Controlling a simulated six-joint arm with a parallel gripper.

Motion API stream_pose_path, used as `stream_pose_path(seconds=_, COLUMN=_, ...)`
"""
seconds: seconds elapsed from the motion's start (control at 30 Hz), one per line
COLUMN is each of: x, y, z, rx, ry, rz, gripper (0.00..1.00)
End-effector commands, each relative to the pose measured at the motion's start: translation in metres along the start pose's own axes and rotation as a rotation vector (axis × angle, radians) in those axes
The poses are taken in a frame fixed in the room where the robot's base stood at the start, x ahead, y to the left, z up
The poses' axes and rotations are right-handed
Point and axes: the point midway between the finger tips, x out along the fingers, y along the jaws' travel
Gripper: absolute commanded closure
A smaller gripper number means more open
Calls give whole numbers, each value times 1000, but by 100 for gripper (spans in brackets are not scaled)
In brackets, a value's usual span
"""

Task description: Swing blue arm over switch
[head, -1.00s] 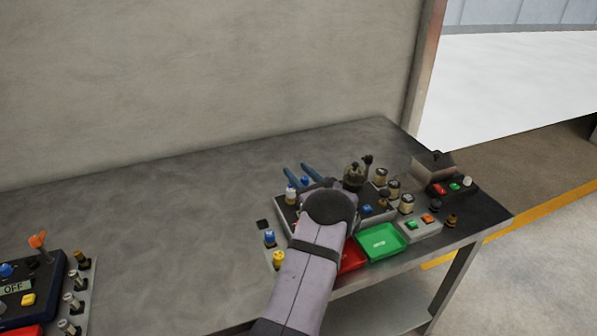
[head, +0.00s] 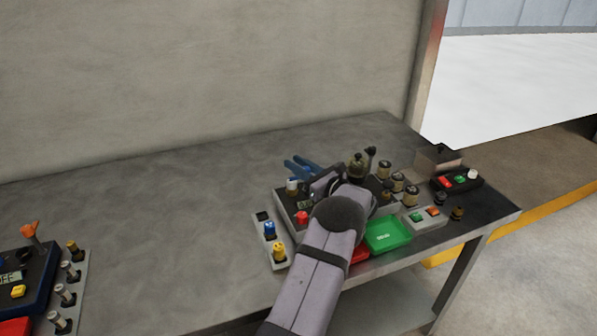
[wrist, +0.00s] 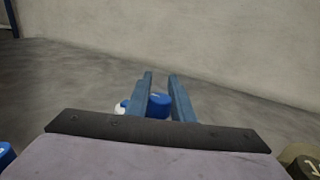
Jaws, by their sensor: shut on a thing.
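My gripper (head: 292,164) has two blue fingers and reaches over the back left of the dark panel (head: 284,207) on the bench. In the wrist view the fingers (wrist: 161,76) stand close together. A round blue piece with a small white mark (wrist: 158,104) shows between and below them; I take it as what they are shut on, though the contact is hidden. A white piece (wrist: 121,106) is just left of the fingers. My wrist covers the panel's middle in the head view. I cannot clearly make out the switch or the arm's full shape.
A blue knob (head: 269,229) and yellow knob (head: 279,250) stand on a strip left of the panel. A green tray (head: 387,234) is in front. Several pale cylinders (head: 398,182) stand to the right. Another control box (head: 20,280) is far left. The bench between is clear.

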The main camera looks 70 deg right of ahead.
Motion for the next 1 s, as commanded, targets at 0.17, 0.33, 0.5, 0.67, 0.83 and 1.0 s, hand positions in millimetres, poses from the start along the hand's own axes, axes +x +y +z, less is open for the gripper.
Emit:
stream_pose_path(seconds=0.17, x=0, y=1, z=1, rx=0, ry=3, rz=24, gripper=100)
stream_pose_path(seconds=0.33, x=0, y=1, z=1, rx=0, ry=3, rz=24, gripper=100)
stream_pose_path(seconds=0.5, x=0, y=1, z=1, rx=0, ry=3, rz=23, gripper=60)
stream_pose_path(seconds=0.67, x=0, y=1, z=0, rx=0, ry=4, rz=23, gripper=60)
stream_pose_path(seconds=0.83, x=-2, y=1, z=0, rx=0, ry=4, rz=22, gripper=60)
stream_pose_path(seconds=1.0, x=-17, y=-1, z=-1, rx=-1, ry=5, rz=20, gripper=60)
